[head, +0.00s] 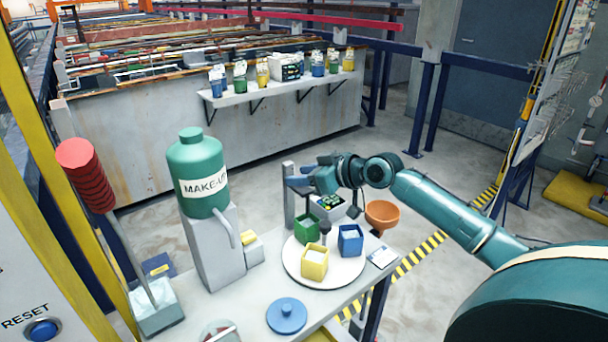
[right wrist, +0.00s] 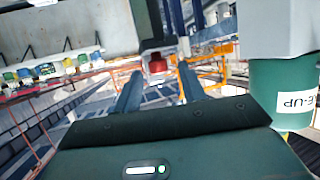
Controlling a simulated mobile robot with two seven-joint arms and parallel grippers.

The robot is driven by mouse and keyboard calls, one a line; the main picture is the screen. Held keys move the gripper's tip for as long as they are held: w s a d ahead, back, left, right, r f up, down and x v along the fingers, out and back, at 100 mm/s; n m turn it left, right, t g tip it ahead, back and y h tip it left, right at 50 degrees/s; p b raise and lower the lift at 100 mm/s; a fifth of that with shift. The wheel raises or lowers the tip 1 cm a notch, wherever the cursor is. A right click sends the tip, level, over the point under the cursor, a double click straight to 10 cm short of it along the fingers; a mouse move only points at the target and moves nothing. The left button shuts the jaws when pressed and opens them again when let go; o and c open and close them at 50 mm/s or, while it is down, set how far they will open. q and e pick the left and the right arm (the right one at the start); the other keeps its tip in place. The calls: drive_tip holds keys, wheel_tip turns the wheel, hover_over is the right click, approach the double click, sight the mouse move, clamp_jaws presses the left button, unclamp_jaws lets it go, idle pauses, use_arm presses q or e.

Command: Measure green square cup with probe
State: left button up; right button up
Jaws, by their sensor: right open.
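The green square cup (head: 307,228) stands upright on a round white plate (head: 293,268) on the table, with a yellow square cup (head: 314,262) and a blue square cup (head: 350,240) beside it. A small dark-topped piece (head: 325,229) stands between the cups; I cannot tell if it is the probe. A small meter box (head: 328,206) with a lit display sits behind the plate. My left gripper is not in view.
A green make-up bottle (head: 200,175) on a grey stand is left of the plate. An orange bowl (head: 382,215) is at the table's right edge.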

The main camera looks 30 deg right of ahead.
drive_tip(key=shift+s+d, duration=0.1)
drive_tip(key=shift+s, duration=0.1)
use_arm(q)
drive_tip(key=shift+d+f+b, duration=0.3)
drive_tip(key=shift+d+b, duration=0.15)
drive_tip(key=shift+b, duration=0.75)
use_arm(e)
drive_tip(key=v, duration=1.2)
drive_tip(key=shift+s+d+r, duration=0.15)
drive_tip(key=shift+s+r, duration=0.1)
drive_tip(key=shift+s, duration=0.05)
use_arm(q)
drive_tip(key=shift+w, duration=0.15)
